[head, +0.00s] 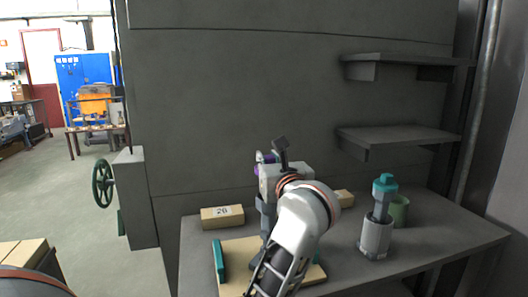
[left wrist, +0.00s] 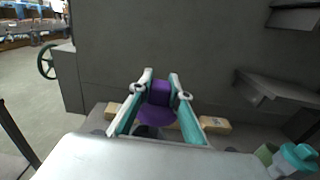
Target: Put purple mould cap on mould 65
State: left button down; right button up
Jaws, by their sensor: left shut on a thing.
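The purple mould cap (left wrist: 156,112) sits between the two fingers of my left gripper (left wrist: 161,84), which is shut on it. In the head view only a little of the purple cap (head: 262,158) shows at my left gripper (head: 268,166); my arm hides the rest. The gripper is above the workbench, near its back wall. A grey upright piece (head: 265,215) shows below the gripper; I cannot tell whether it is a mould. I cannot read the number 65 anywhere. My right gripper is not in view.
A wooden block marked 26 (head: 222,216) lies left of my arm, another block (head: 345,198) right of it. A board with teal ends (head: 240,250) lies in front. A grey container (head: 375,238) holding a teal-topped tool and a green cup (head: 400,210) stand right, below two shelves (head: 400,135).

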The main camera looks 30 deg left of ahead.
pick_arm(q)
jog(key=shift+w+a, duration=0.2)
jog(key=shift+s+d+f+b, duration=0.1)
jog(key=shift+d+f+b, duration=0.05)
jog(key=shift+f+b, duration=0.4)
notch_tip(320, 180, down, 3)
jog(key=b, duration=0.2)
jog(key=shift+f+b, duration=0.15)
jog(key=shift+b, duration=0.2)
jog(key=shift+f+b, duration=0.35)
jog(key=shift+f, duration=0.15)
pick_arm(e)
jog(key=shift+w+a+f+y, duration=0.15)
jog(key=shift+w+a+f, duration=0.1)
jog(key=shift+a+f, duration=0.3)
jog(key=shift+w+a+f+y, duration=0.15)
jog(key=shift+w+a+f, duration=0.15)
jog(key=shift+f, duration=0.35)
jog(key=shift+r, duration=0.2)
pick_arm(q)
jog(key=shift+f+b, duration=0.45)
jog(key=shift+f, duration=0.2)
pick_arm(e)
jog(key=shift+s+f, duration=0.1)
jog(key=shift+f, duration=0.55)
